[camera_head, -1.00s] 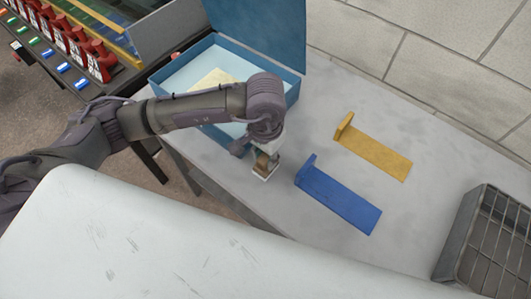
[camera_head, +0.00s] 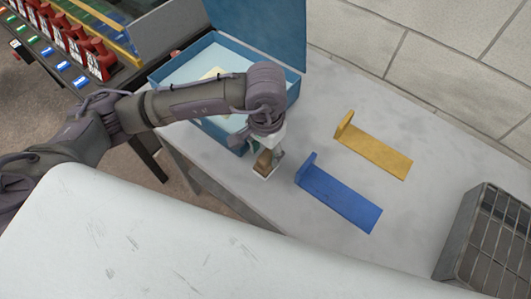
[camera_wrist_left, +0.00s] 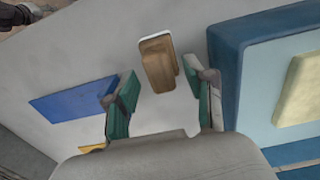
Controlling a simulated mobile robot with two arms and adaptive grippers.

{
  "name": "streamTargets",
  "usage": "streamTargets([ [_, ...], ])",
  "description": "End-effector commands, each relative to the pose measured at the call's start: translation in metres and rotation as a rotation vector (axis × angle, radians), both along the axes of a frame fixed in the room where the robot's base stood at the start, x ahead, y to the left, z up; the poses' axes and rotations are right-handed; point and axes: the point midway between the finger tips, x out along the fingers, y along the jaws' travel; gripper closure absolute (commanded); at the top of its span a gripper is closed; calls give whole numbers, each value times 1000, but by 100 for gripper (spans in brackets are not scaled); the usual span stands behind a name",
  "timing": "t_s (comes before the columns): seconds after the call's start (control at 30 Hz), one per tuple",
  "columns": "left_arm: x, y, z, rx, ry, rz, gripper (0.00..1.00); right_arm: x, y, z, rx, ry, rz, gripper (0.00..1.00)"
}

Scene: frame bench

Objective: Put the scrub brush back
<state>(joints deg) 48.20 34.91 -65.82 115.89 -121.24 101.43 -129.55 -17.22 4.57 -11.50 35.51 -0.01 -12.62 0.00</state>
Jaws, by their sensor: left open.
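The scrub brush (camera_head: 264,165), a brown block with a pale edge, stands on the grey bench by the front edge, right of the blue box. In the left wrist view the brush (camera_wrist_left: 158,65) lies just beyond the gap between my fingertips, and I see no contact. My left gripper (camera_head: 267,150) is open above the brush, partly hidden by its own wrist. In the left wrist view its green-padded fingers (camera_wrist_left: 165,88) are spread apart and empty. My right gripper is not in view.
An open blue box (camera_head: 238,68) with a pale yellow piece (camera_wrist_left: 300,88) inside stands left of the brush. A blue L-shaped plate (camera_head: 340,198) and a yellow one (camera_head: 375,152) lie to the right. A grey wire basket (camera_head: 490,240) stands at far right.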

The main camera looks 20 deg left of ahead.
Motion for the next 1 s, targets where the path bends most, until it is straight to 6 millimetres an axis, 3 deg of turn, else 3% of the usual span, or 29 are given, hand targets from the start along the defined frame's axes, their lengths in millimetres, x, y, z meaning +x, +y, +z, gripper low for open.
streamTargets([
  [0.3,1,0,68,0,-5,-2,46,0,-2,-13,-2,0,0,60],
  [0.5,1,0,95,0,-2,0,46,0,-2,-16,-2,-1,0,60],
  [1.0,0,0,103,1,1,0,46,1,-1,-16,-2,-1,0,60],
])
